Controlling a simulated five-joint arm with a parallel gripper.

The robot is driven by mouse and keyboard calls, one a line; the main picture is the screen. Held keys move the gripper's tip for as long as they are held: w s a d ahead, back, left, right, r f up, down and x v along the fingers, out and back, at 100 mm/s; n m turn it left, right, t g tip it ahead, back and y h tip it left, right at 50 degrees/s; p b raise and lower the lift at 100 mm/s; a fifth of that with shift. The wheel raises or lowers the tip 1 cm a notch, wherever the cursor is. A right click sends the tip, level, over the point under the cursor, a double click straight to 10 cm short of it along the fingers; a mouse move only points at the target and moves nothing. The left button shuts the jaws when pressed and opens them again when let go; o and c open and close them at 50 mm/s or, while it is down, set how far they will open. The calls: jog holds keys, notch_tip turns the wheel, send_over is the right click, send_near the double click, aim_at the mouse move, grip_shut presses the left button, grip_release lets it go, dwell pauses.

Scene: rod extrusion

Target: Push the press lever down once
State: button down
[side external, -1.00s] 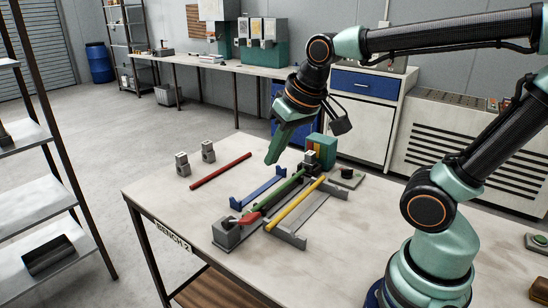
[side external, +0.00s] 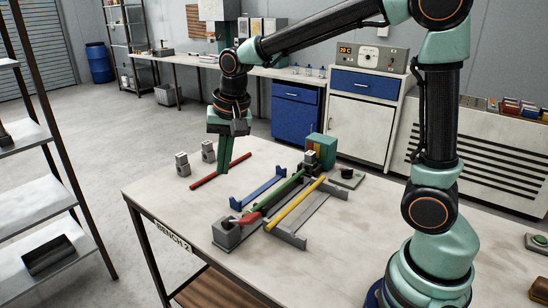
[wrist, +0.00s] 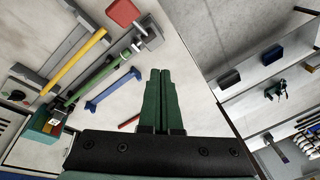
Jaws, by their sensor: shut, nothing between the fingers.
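The only lever-like part I see is a red handle (side external: 250,219) on a grey block (side external: 227,233) at the front of the fixture; it also shows in the wrist view (wrist: 123,12). A green rod (side external: 279,193) runs from it back to a teal-and-yellow box (side external: 321,148). My gripper (side external: 222,168) points down near the red rod (side external: 236,161), left of and behind the red handle, clear of it. In the wrist view my fingers (wrist: 160,72) are together and empty. I cannot tell if they touch the red rod.
A yellow rod (side external: 295,205) lies along the fixture's right side. A blue two-ended rest (side external: 258,186) stands left of the green rod. Two small grey blocks (side external: 182,164) (side external: 208,152) stand at the back left. The bench's front left (side external: 170,205) is clear.

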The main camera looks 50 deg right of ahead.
aim_at(251, 217)
jog(key=shift+s+f, duration=0.8)
jog(key=shift+f, duration=0.45)
jog(key=shift+s+f, duration=0.8)
jog(key=shift+f, duration=0.4)
jog(key=shift+s+f, duration=0.8)
jog(key=shift+f, duration=0.45)
jog(key=shift+s+f, duration=0.2)
jog(key=shift+f, duration=0.15)
jog(key=shift+s+f, duration=0.5)
jog(key=shift+f, duration=0.25)
jog(key=shift+s+f, duration=0.45)
jog(key=shift+f, duration=0.25)
dwell(2.2)
